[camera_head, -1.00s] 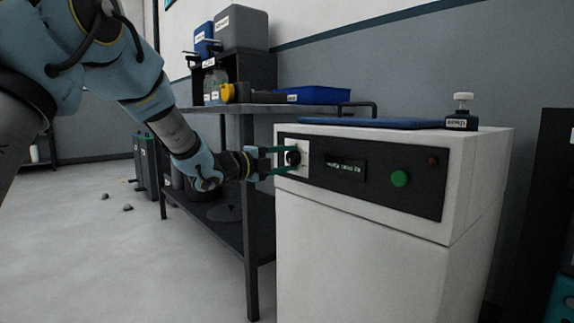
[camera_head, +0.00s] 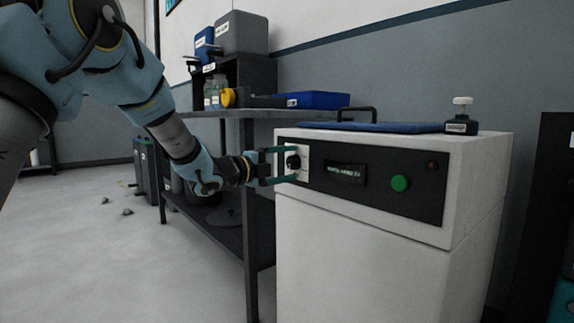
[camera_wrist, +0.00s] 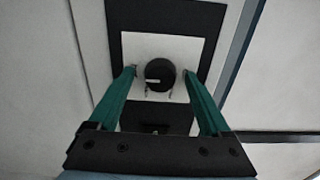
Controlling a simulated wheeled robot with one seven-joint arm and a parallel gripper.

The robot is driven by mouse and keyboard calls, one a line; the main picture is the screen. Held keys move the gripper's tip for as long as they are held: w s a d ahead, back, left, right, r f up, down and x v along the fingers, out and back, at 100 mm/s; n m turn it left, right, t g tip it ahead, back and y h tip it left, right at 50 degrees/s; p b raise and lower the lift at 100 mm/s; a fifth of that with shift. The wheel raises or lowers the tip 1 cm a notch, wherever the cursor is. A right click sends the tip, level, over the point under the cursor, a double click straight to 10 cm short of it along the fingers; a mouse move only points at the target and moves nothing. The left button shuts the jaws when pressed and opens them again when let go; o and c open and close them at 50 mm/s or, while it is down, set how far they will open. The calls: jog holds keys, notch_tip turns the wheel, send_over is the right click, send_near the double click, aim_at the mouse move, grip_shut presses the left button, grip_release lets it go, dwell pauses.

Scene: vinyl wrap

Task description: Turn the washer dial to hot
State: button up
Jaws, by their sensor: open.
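The washer (camera_head: 390,265) is a white box with a black control panel on its front. Its dial (camera_head: 293,162) is a round black knob on a white plate at the panel's left end. In the wrist view the dial (camera_wrist: 160,74) shows a pale pointer mark toward the left. My gripper (camera_head: 288,163) is at the dial. In the wrist view its green fingers (camera_wrist: 160,84) are open, one on each side of the dial, with gaps between them and the knob. Marks on the plate are too small to read.
The panel also has a small display (camera_head: 345,174), a green button (camera_head: 400,183) and a dark red lamp (camera_head: 432,166). A blue lid (camera_head: 375,127) and a small dark bottle (camera_head: 461,125) are on top. A dark shelf table (camera_head: 235,113) with boxes stands to the left.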

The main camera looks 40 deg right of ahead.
jog(key=a+p, duration=0.3)
jog(key=a, duration=0.7)
jog(key=shift+w+a, duration=0.35)
jog(key=w+a+f+n+t+y+p, duration=0.1)
jog(key=w+a+n+t+y+p, duration=0.25)
jog(key=w+a+n+t, duration=0.5)
jog(key=w+a+f+n+y+p, duration=0.1)
jog(key=w+a+n+y, duration=0.1)
jog(key=a+n+y, duration=0.3)
jog(key=w+a+f+n+t, duration=0.1)
jog(key=w+a+f+n, duration=0.15)
jog(key=a, duration=0.45)
jog(key=w+a+f+n+y+p, duration=0.1)
jog(key=w+a+n+y, duration=0.1)
jog(key=a+n+y, duration=0.3)
jog(key=s+a+f+n+g+y+p, duration=0.1)
jog(key=s+a+f+n+y, duration=0.2)
jog(key=a, duration=0.5)
jog(key=s+a+n+g+p, duration=0.1)
jog(key=s+a+n+g, duration=0.1)
jog(key=s+a+n, duration=0.45)
jog(key=s+a+n+g+y+p, duration=0.1)
jog(key=s+a+n+g+p, duration=0.1)
jog(key=s+a+n+g, duration=0.45)
notch_tip(320, 180, up, 37)
jog(key=s+a+m+t+p, duration=0.1)
jog(key=s+t+p, duration=0.1)
jog(key=p, duration=3.6)
jog(key=shift+a+t, duration=0.3)
jog(key=shift+a, duration=0.05)
